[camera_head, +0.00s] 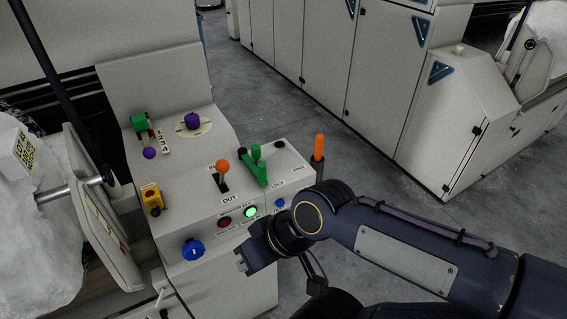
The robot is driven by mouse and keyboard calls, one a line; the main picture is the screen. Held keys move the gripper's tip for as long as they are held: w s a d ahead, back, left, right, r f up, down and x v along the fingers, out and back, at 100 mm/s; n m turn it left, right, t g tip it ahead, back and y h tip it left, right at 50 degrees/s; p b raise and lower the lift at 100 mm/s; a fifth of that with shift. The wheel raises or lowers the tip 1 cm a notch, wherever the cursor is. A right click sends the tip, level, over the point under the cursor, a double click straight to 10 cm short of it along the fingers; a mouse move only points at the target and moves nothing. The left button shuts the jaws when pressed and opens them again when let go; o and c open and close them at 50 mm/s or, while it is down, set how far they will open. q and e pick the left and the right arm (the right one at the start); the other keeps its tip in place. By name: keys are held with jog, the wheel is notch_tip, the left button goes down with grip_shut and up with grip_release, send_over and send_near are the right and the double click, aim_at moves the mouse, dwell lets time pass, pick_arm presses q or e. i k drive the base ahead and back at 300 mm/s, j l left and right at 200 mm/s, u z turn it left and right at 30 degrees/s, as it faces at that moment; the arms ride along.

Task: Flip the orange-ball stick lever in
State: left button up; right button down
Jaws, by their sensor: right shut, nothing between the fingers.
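The orange-ball stick lever (222,167) stands in a dark slot on top of the grey control console (190,190). Its short stick rises nearly upright in this view, with the ball toward the far side. The label OUT (230,199) is on the near side of the slot. A label behind the ball is partly hidden. My right gripper (243,263) is shut and empty, in front of the console's front face, below and apart from the lever. My left gripper is not in view.
A green lever (257,166) stands right of the orange ball, and an upright orange handle (319,147) farther right. A yellow button box (152,199), purple knob (192,120), lit green button (250,212) and blue knob (193,249) are nearby. Space above the console is clear.

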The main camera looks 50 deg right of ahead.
aim_at(222, 165)
jog(key=k+z, duration=0.15)
jog(key=z, duration=1)
jog(key=l, duration=0.8)
